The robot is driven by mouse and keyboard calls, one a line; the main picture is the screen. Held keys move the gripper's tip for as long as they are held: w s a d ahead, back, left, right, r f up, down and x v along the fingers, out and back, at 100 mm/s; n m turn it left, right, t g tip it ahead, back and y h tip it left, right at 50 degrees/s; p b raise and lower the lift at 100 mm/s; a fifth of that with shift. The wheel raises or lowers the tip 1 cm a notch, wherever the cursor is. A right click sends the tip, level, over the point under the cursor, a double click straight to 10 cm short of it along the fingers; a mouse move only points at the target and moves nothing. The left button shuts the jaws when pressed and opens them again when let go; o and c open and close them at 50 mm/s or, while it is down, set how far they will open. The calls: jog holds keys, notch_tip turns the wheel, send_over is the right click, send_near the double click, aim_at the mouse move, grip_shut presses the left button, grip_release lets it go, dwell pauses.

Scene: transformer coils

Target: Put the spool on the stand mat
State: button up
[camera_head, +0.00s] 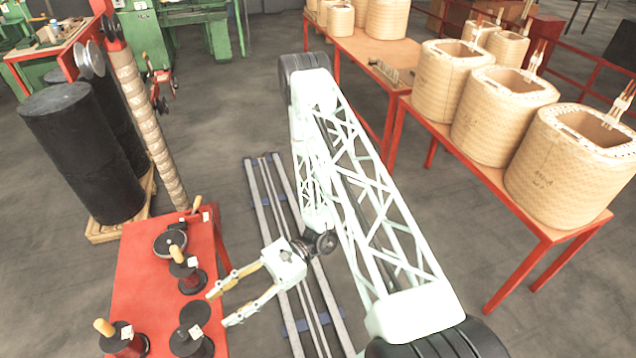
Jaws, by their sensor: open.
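Several black, round, flanged spool-like pieces stand on the red table at the lower left. One with a wooden peg (188,272) is upright near the table's right edge. Another with a peg (123,340) is at the front left. A third (193,338), without a visible peg, is at the front right. I cannot tell which spool is meant. My gripper (219,308) is open and empty, its fingers pointing left at the table's right edge, near the front right spool.
The red table (137,274) has bare room in its middle and left. A tall wrapped column (148,130) and black drums (80,150) stand behind it. Rails (275,210) run along the floor. Large tan coils (575,165) stand on the right-hand table.

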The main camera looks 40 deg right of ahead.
notch_tip(320, 180, up, 17)
jog(key=s+d+n+g+h, duration=0.2)
jog(key=n+g+h, duration=0.2)
jog(key=n, duration=0.2)
jog(key=s+d+r+n+t+h, duration=0.3)
jog(key=s+r, duration=0.3)
jog(key=r, duration=0.5)
jog(key=s+d+r+n+t+h, duration=0.3)
jog(key=s+d+r+h, duration=0.3)
jog(key=r, duration=0.5)
jog(key=s+d+r+n+t+h, duration=0.3)
jog(key=s+d+r+h, duration=0.1)
jog(key=r, duration=0.8)
jog(key=shift+s+d+n, duration=0.3)
jog(key=shift+s+d, duration=0.25)
jog(key=shift+s, duration=0.7)
jog(key=shift+a, duration=0.15)
